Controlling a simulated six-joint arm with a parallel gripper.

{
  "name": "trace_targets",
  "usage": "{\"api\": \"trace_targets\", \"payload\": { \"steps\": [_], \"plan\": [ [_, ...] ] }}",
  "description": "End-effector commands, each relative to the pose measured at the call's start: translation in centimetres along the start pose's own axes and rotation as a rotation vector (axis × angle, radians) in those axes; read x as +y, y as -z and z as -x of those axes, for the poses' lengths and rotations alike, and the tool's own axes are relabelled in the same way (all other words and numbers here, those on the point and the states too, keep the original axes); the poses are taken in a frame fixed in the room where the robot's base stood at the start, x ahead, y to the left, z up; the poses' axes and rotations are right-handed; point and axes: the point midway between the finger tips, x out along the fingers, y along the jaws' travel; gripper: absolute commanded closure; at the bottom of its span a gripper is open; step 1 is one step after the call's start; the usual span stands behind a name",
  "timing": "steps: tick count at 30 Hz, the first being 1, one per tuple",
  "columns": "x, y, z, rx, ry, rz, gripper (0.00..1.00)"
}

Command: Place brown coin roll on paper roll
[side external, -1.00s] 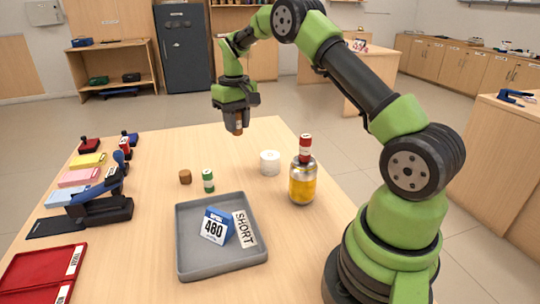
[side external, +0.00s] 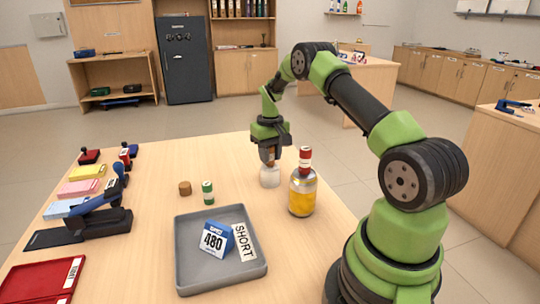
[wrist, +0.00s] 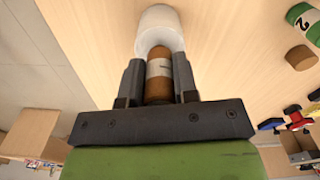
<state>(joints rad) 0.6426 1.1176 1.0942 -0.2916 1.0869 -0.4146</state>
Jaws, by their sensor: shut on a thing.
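The brown coin roll (wrist: 159,78) is upright between the two fingers of my gripper (side external: 270,154), which is shut on it. In the side view only a little brown of the coin roll (side external: 268,161) shows below the fingers. The white paper roll (side external: 270,177) stands on the counter right under it. In the wrist view the paper roll (wrist: 160,27) shows just past the coin roll's end, partly covered by it. I cannot tell whether the two rolls touch.
A jar of yellow contents (side external: 302,196) with a red roll (side external: 305,158) on top stands close to the right. A green roll (side external: 208,193) and a short brown cylinder (side external: 185,188) stand to the left. A grey tray (side external: 183,255) with signs lies in front.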

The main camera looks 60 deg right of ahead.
Motion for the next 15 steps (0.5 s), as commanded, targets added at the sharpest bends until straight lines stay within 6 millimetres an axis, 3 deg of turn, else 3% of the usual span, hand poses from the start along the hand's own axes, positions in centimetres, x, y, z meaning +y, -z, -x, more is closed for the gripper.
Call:
{"api": "trace_targets", "payload": {
  "steps": [12,13,15],
  "plan": [
    [-0.01,0.02,-0.68,0.001,0.000,0.000,1.00],
    [-0.01,0.02,-0.64,0.001,0.000,0.000,0.66],
    [-0.01,0.02,-0.62,0.001,0.000,0.000,0.49]
  ]
}}
